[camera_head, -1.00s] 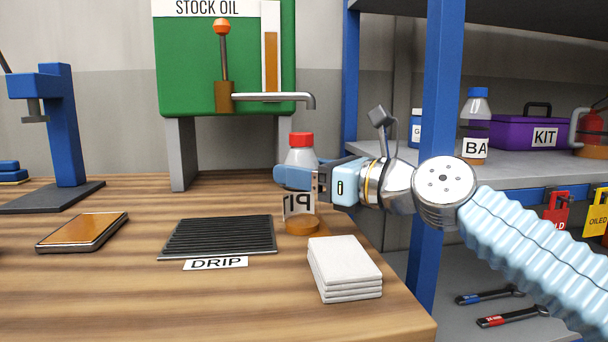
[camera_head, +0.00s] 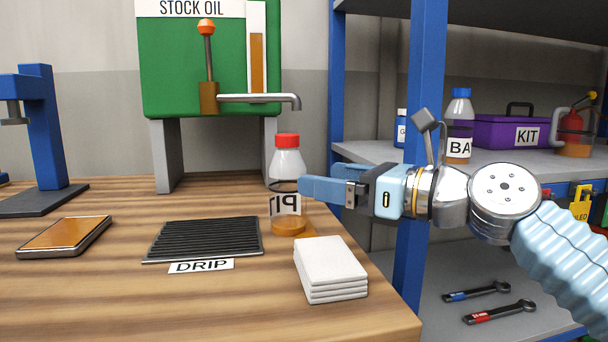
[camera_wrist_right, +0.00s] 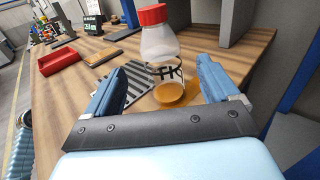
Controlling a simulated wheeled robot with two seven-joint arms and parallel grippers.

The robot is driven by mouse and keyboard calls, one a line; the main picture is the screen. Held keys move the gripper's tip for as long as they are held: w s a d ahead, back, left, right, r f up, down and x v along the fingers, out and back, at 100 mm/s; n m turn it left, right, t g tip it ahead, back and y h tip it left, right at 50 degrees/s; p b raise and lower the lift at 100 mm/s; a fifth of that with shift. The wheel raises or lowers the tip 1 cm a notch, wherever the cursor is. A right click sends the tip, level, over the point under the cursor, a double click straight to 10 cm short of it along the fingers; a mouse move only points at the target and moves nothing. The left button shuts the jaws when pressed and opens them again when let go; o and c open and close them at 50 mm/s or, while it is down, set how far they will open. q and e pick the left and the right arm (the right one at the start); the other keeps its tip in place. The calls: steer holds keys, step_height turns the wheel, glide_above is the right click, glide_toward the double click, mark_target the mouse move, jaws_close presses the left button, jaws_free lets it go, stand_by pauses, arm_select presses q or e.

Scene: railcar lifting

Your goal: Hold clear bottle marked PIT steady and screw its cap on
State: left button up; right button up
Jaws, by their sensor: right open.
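The clear bottle marked PIT (camera_head: 287,170) stands upright on the wooden bench, with amber liquid at its bottom. Its red cap (camera_head: 287,140) sits on the neck; I cannot tell how tight it is. My right gripper (camera_head: 304,188) is open, just right of the bottle at label height. In the right wrist view the bottle (camera_wrist_right: 160,48) stands ahead, between the lines of the two open blue fingers (camera_wrist_right: 158,88), with the red cap (camera_wrist_right: 152,14) on top. My left gripper is not in view.
The drip mat (camera_head: 205,238) lies left of the bottle and a stack of white cloths (camera_head: 331,266) in front. The green stock oil tank's spout (camera_head: 262,98) hangs above and behind. A blue shelf post (camera_head: 421,150) stands behind my right arm.

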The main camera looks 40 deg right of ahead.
steer(key=v, duration=0.4)
steer(key=shift+s, duration=0.15)
stand_by(0.5)
